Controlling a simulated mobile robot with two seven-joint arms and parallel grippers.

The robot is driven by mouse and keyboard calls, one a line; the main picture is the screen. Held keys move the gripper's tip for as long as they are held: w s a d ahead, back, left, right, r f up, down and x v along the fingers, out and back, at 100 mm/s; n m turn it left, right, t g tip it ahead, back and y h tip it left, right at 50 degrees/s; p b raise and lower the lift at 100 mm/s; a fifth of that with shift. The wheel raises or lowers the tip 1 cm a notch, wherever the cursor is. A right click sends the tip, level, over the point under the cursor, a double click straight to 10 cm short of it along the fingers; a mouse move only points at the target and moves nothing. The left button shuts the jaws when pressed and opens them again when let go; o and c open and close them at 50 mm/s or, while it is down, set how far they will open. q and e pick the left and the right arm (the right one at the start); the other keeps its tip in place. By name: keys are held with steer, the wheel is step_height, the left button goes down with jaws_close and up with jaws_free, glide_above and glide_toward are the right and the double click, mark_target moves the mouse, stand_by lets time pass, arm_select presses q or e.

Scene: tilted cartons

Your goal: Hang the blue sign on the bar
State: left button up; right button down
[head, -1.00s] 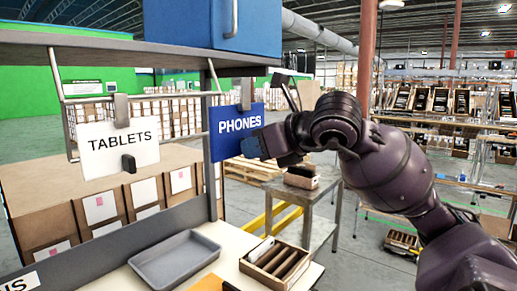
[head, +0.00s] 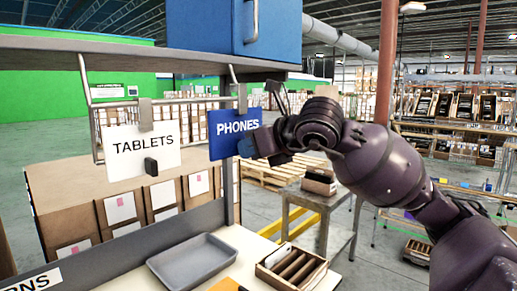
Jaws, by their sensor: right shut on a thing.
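I cannot tell whether the hook rests on the bar. A white TABLETS sign (head: 128,150) hangs on the same bar to the left. My left gripper is not in view.
The shelf (head: 150,60) with a blue cabinet (head: 232,22) is above the bar. A grey post (head: 232,180) stands behind the sign. Below are a grey tray (head: 193,262) and a wooden divided box (head: 291,268) on the table.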

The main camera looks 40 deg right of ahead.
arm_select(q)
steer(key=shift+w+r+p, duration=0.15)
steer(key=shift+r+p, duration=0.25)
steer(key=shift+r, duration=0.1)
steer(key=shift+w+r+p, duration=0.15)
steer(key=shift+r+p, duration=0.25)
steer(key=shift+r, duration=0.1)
arm_select(e)
steer(key=shift+w+r+x, duration=0.1)
steer(key=shift+r+x, duration=0.15)
steer(key=shift+x, duration=1.25)
steer(key=shift+w+r+x, duration=0.1)
steer(key=shift+r+x, duration=0.15)
steer(key=shift+x, duration=1.25)
steer(key=shift+w+r+x, duration=0.1)
steer(key=shift+r+x, duration=0.15)
steer(key=shift+x, duration=1.25)
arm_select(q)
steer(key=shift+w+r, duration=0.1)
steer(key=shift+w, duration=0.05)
arm_select(e)
steer(key=c, duration=1.1)
jaws_free()
steer(key=shift+o, duration=0.2)
